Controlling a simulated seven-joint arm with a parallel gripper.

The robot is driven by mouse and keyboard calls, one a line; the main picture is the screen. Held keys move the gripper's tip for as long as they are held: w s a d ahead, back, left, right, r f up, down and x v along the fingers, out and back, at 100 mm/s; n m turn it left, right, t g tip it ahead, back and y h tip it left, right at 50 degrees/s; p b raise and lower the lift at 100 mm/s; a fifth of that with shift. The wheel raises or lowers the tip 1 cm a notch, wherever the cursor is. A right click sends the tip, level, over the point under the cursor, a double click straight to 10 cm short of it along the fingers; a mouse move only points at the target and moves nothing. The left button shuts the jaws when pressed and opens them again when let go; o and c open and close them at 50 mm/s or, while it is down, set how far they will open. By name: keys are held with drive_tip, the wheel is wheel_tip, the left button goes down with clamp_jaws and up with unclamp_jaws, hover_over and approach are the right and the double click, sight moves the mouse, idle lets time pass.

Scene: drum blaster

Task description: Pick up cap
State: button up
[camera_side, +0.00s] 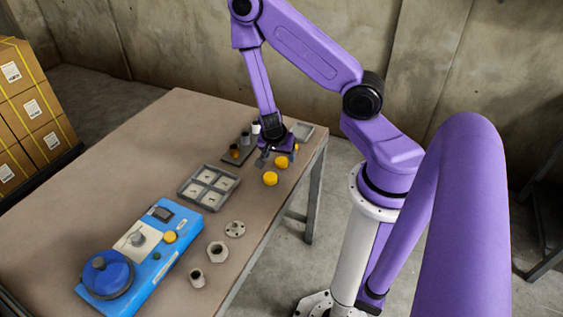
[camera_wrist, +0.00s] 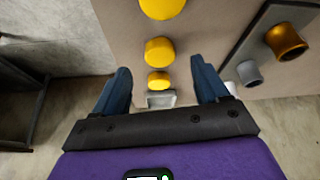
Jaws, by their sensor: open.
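Several yellow caps stand in a row near the table's right edge: a front one (camera_side: 270,178) and another (camera_side: 281,161) behind it in the side view, with a further one partly hidden by my gripper. In the wrist view I see a cap cut off at the top (camera_wrist: 162,9), a middle cap (camera_wrist: 159,52) and a smaller-looking cap (camera_wrist: 159,81). My gripper (camera_side: 268,153) points down just beside the caps. In the wrist view its two blue fingers (camera_wrist: 160,78) are spread wide, with the nearest cap showing between them and nothing gripped.
A dark rack (camera_side: 229,157) with upright cylinders stands left of my gripper. A small grey tray (camera_side: 303,130) lies behind it. A four-compartment tray (camera_side: 209,171), metal rings (camera_side: 217,253) and a blue device (camera_side: 165,258) are nearer the front. The table's left part is clear.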

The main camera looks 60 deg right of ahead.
sight(281, 160)
drive_tip(key=shift+x, duration=2.25)
drive_tip(key=shift+d, duration=0.15)
drive_tip(key=c, duration=1.1)
